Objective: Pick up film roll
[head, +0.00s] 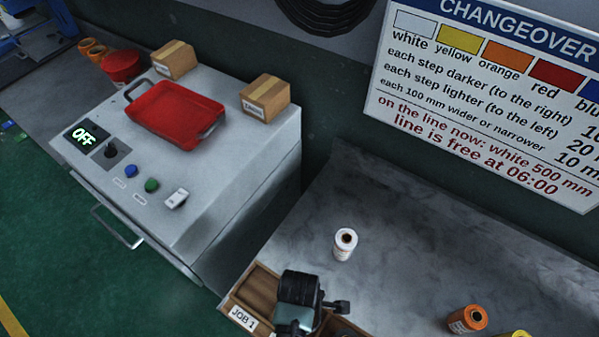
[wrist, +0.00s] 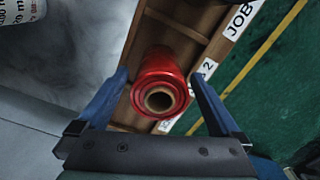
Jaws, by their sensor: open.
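A red film roll (wrist: 160,88) with a brown core shows in the wrist view, its end facing the camera. It is in or just above a wooden rack (wrist: 198,18), beside a label ending in 2. My gripper (wrist: 160,78) is open, with one blue finger on each side of the roll. I cannot tell whether the fingers touch it. In the head view my gripper's dark wrist hides the roll and part of the rack (head: 252,284). A white film roll (head: 345,244) stands upright on the grey table; part of it shows in the wrist view (wrist: 18,10).
An orange roll (head: 467,320) and a yellow roll (head: 516,334) are at the lower right. A grey machine (head: 235,150) reading OFF bears a red tray (head: 175,110) and two cardboard boxes. A changeover sign (head: 490,100) hangs behind. The table between the white and orange rolls is clear.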

